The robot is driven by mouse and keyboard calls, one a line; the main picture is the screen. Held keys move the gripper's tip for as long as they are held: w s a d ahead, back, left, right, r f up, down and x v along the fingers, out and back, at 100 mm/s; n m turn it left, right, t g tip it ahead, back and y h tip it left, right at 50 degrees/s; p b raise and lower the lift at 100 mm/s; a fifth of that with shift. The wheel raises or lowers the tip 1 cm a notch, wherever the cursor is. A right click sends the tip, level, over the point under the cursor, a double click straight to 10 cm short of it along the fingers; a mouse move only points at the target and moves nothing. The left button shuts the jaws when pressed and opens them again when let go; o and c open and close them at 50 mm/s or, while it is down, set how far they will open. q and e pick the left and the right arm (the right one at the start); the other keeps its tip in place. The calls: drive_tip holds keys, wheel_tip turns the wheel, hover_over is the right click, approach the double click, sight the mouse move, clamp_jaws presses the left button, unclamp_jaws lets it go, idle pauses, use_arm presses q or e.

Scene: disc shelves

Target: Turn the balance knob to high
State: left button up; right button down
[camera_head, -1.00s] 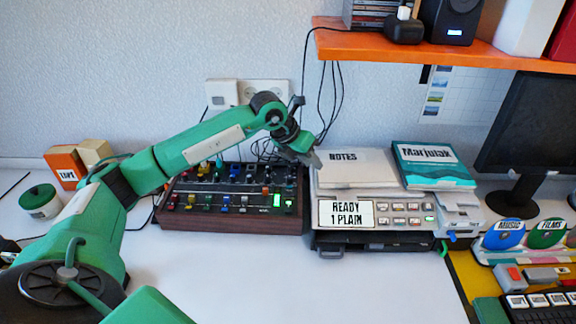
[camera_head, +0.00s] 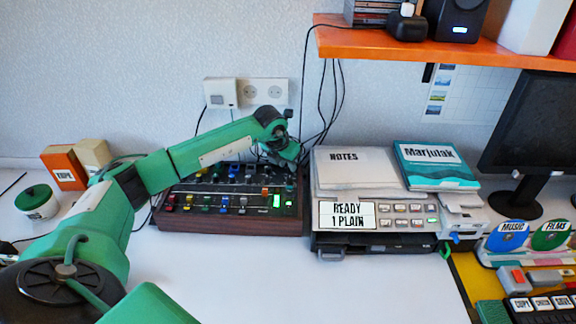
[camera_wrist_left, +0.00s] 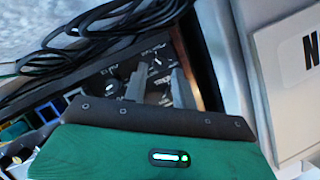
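The control console (camera_head: 228,224) is a dark panel with a brown wooden front, coloured knobs and sliders, and a lit green display. My left gripper (camera_head: 290,155) is over its back right corner, pointing down. In the left wrist view the gripper (camera_wrist_left: 160,78) has two grey fingers apart, over the panel's corner. White dial markings (camera_wrist_left: 155,54) show on the dark panel by the fingertips. No label there is legible, so I cannot tell which knob is the balance knob or how it is set. Whether the fingers touch a knob is unclear. My right gripper is not in view.
A printer (camera_head: 378,241) with papers marked NOTES (camera_head: 358,167) and a teal book (camera_head: 432,170) stands close right of the console. Black cables (camera_head: 308,90) hang behind it. An orange shelf (camera_head: 430,48) overhangs at the upper right. The front tabletop is clear.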

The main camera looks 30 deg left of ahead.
use_arm(q)
drive_tip(key=shift+x, duration=1.05)
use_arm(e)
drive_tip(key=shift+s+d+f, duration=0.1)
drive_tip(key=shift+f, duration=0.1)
use_arm(q)
clamp_jaws()
drive_tip(key=shift+a+m+h+b, duration=0.15)
drive_tip(key=shift+m+h+b, duration=0.35)
drive_tip(key=shift+m, duration=1.1)
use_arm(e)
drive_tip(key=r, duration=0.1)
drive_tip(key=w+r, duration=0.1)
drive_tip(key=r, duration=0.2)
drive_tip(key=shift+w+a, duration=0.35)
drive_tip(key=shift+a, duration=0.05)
